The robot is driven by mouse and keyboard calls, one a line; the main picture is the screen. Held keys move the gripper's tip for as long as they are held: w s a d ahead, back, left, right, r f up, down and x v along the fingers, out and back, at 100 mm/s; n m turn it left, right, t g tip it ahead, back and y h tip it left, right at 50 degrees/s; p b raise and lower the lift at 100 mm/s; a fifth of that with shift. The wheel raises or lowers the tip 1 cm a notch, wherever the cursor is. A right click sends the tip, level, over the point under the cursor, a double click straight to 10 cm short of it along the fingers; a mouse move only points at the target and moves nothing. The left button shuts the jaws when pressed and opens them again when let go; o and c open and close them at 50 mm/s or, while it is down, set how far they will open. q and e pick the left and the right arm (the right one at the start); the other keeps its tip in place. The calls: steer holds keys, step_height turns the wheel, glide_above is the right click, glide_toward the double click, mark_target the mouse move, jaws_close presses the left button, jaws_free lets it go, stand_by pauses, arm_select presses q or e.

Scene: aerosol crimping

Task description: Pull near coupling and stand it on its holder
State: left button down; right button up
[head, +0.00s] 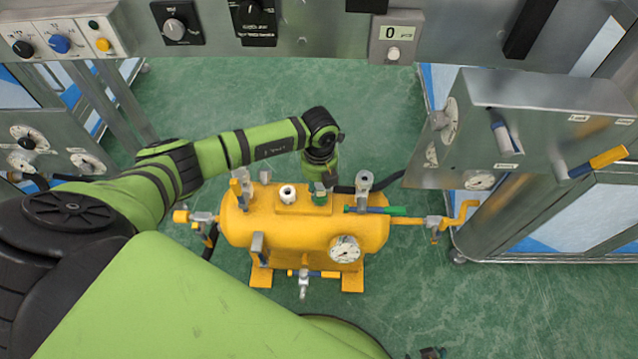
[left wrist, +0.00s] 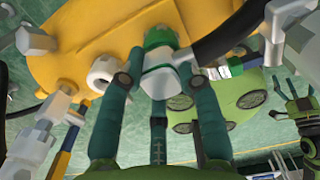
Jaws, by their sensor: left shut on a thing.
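The yellow tank (head: 310,230) stands on the floor in the head view, with fittings along its top. My left gripper (head: 320,182) reaches down to the tank top from behind. In the left wrist view its fingers (left wrist: 160,85) are shut on a white coupling with a green band (left wrist: 160,48). A black hose (left wrist: 222,35) runs from beside the coupling. The coupling appears at the tank top; I cannot tell whether it is seated or free. A white ring-shaped fitting (head: 287,194) is left of the gripper. My right gripper (left wrist: 298,105) shows open and empty at the right edge.
A pressure gauge (head: 344,249) is on the tank's front. A grey cabinet (head: 540,120) is at the right. Open green floor lies behind the tank.

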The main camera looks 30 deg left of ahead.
arm_select(q)
steer(key=c, duration=0.8)
jaws_free()
steer(key=shift+f, duration=0.1)
step_height(320, 180, up, 12)
